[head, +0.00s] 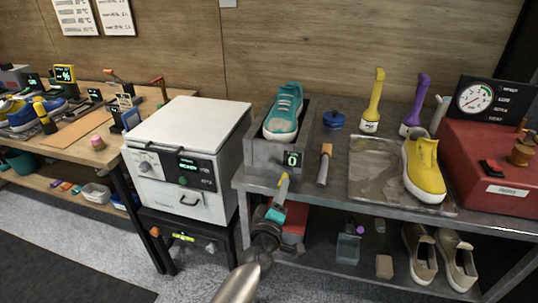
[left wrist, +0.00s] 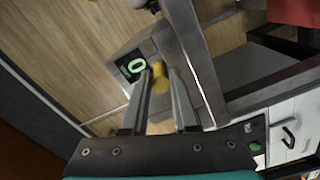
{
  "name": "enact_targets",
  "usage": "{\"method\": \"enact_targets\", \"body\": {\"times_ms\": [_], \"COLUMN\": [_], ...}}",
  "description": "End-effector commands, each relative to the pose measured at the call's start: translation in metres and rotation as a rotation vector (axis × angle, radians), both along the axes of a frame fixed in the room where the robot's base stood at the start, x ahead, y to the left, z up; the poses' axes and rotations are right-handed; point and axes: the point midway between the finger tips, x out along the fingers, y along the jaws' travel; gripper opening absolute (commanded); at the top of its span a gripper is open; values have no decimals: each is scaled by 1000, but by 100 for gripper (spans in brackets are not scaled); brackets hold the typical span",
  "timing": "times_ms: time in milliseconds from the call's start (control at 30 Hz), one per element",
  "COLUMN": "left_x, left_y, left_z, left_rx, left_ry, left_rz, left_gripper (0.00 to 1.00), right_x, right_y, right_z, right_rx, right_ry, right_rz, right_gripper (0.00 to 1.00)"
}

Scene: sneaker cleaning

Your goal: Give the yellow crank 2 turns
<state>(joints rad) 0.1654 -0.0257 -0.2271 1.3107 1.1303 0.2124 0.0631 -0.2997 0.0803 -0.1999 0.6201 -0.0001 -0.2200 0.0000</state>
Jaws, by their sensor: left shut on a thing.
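The yellow crank (head: 284,179) is on the front of a grey box-like holder (head: 264,153), below a small display (head: 292,159) that reads 0. A teal sneaker (head: 283,112) sits in the holder. My left gripper (head: 280,190) reaches up from below and is shut on the crank. In the left wrist view the crank (left wrist: 160,78) shows as a yellow knob between the two fingers (left wrist: 157,85), and the display (left wrist: 136,66) is just beside it. The fingers hide part of the crank. My right gripper is in neither view.
A white machine (head: 188,150) stands left of the holder. To the right on the grey bench are a brush (head: 324,164), a blue lidded pot (head: 334,121), a metal tray (head: 366,186) and a yellow sneaker (head: 424,166). Beige shoes (head: 420,251) are on the lower shelf.

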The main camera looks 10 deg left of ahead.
Motion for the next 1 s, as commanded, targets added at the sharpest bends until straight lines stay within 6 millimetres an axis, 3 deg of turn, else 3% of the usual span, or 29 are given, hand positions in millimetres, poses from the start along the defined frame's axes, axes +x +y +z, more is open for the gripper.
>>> {"method": "enact_targets", "body": {"times_ms": [233, 1000], "left_x": [0, 1], "left_y": [11, 32], "left_z": [-13, -16], "left_rx": [1, 1], "left_ry": [4, -3], "left_rz": [0, 6], "left_gripper": [10, 10], "right_x": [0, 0], "right_y": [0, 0], "right_z": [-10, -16], "right_rx": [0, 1], "right_ry": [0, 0], "right_rz": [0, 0], "right_gripper": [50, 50]}}
